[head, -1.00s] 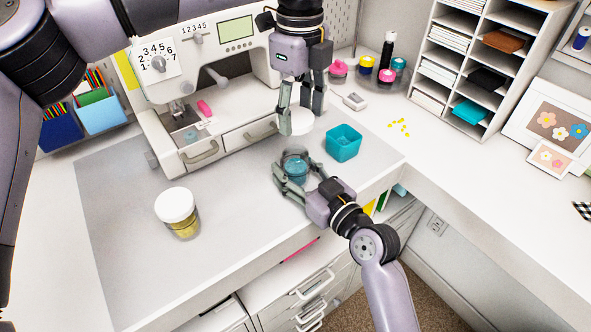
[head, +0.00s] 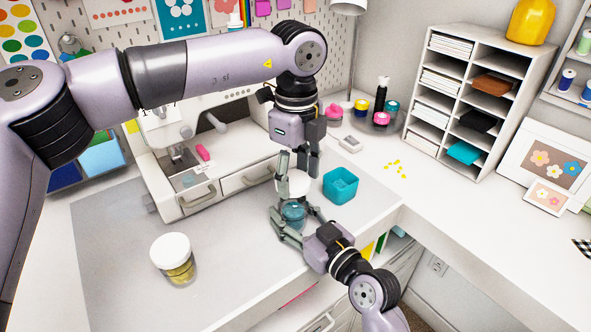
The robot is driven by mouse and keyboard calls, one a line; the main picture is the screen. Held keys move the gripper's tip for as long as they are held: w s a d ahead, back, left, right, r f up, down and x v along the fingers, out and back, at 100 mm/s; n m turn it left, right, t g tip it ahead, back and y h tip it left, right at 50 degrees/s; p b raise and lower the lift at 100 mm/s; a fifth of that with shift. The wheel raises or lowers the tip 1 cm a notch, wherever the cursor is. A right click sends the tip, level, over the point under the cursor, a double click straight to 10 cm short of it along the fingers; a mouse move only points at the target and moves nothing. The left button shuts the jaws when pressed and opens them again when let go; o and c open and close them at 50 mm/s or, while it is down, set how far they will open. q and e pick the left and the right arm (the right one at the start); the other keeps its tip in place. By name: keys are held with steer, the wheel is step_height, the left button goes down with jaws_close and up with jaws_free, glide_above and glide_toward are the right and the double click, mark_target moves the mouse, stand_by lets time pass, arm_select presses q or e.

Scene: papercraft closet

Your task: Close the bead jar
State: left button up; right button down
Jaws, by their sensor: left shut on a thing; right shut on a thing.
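The bead jar (head: 293,213) is a small clear jar with teal contents on the grey mat near the front edge of the desk. My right gripper (head: 291,226) is shut around the jar from the front, its fingers on either side. My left gripper (head: 297,178) points down above it and is shut on a round white lid (head: 292,184). The lid is just above the jar's mouth, roughly in line with it. The fingers partly hide the lid and jar, and I cannot tell whether lid and rim touch.
Another white-lidded jar (head: 174,257) with yellow contents stands at left on the mat (head: 110,230). A sewing machine (head: 225,165) is behind. Yellow beads (head: 394,167) lie loose at right.

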mark_target(293, 212)
arm_select(q)
steer(key=shift+f, duration=0.45)
steer(key=shift+f, duration=0.85)
steer(key=shift+f, duration=0.6)
